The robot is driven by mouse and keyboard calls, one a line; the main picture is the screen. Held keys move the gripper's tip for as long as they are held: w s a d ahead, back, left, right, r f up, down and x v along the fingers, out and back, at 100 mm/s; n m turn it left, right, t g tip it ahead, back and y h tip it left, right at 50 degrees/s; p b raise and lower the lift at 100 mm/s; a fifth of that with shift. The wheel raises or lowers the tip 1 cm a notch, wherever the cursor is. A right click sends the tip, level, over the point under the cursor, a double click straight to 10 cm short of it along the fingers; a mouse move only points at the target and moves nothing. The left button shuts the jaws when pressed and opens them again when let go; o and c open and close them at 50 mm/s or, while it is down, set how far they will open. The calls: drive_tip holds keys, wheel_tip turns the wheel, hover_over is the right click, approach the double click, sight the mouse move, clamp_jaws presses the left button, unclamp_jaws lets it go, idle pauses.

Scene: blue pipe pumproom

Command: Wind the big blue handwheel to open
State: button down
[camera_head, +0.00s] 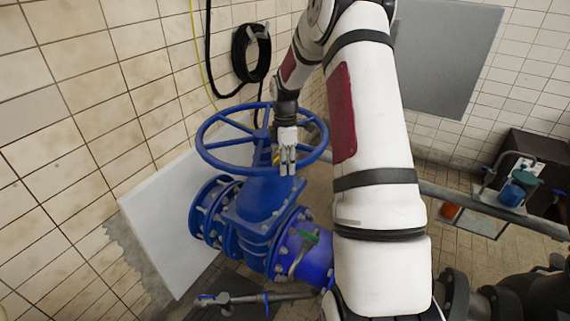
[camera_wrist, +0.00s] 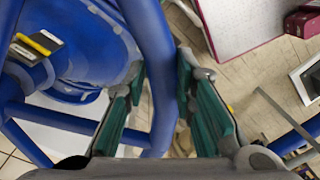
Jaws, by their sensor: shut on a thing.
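The big blue handwheel (camera_head: 222,166) sits nearly level on top of the blue gate valve (camera_head: 262,200), left of centre in the head view. It has a round rim and several spokes. My gripper (camera_head: 288,160) is at the near right side of the rim, pointing down. In the wrist view the blue rim (camera_wrist: 153,40) runs between the two green-padded fingers of my gripper (camera_wrist: 162,85), which are shut on it. The fingers partly hide the rim there, and a spoke joins it from the left.
A tiled wall (camera_head: 80,100) stands close on the left, with a black hose coil (camera_head: 251,53) hanging behind the wheel. A grey panel (camera_head: 445,55) is at the back right. A metal rail (camera_head: 490,205) crosses on the right, near a dark cabinet (camera_head: 525,150).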

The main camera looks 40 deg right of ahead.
drive_tip(key=c, duration=1.3)
unclamp_jaws()
drive_tip(key=shift+c, duration=0.2)
wheel_tip(320, 180, up, 12)
drive_tip(key=shift+w+d, duration=0.2)
drive_tip(key=shift+w, duration=0.15)
